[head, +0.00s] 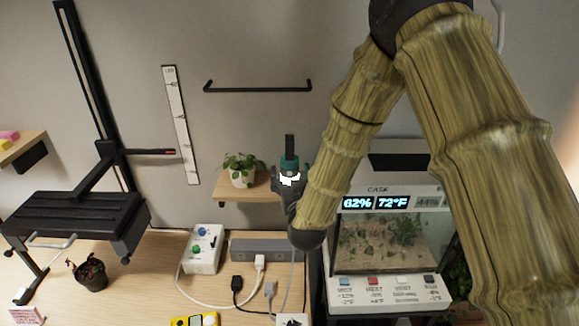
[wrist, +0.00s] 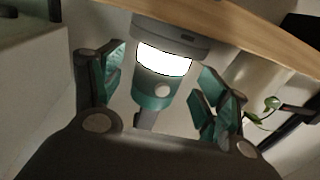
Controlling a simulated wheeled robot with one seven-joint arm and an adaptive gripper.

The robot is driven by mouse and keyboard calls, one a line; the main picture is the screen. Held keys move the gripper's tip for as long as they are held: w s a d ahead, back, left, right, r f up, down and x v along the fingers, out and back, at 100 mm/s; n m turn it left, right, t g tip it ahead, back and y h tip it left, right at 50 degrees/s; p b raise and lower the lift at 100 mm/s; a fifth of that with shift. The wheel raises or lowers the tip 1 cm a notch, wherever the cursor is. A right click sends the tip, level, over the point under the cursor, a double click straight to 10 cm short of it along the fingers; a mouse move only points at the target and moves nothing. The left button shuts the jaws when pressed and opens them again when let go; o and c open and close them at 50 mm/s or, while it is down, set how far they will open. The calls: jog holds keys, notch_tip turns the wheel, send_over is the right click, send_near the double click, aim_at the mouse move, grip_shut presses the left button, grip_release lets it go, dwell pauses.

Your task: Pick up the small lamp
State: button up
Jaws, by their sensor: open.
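The small lamp (head: 289,163) has a teal body, a glowing white band and a dark upright top. It stands at the right end of a small wooden wall shelf (head: 226,187). In the wrist view the lamp (wrist: 153,92) appears upside down, its grey base against the shelf (wrist: 235,27). My gripper (wrist: 162,78) is open, with one finger on each side of the lamp and visible gaps between. In the head view my gripper (head: 288,188) is partly hidden behind my arm and covers the lamp's lower part.
A potted plant (head: 242,171) stands on the shelf left of the lamp. A lit terrarium case (head: 389,243) is at the right. Below are a white control box (head: 203,250), a power strip (head: 268,250) and cables. A black bar (head: 258,87) is on the wall above.

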jog(key=shift+w+a+p, duration=0.15)
jog(key=shift+w+p, duration=0.3)
jog(key=shift+w, duration=0.85)
jog(key=c, duration=1.2)
jog(key=shift+c, duration=0.2)
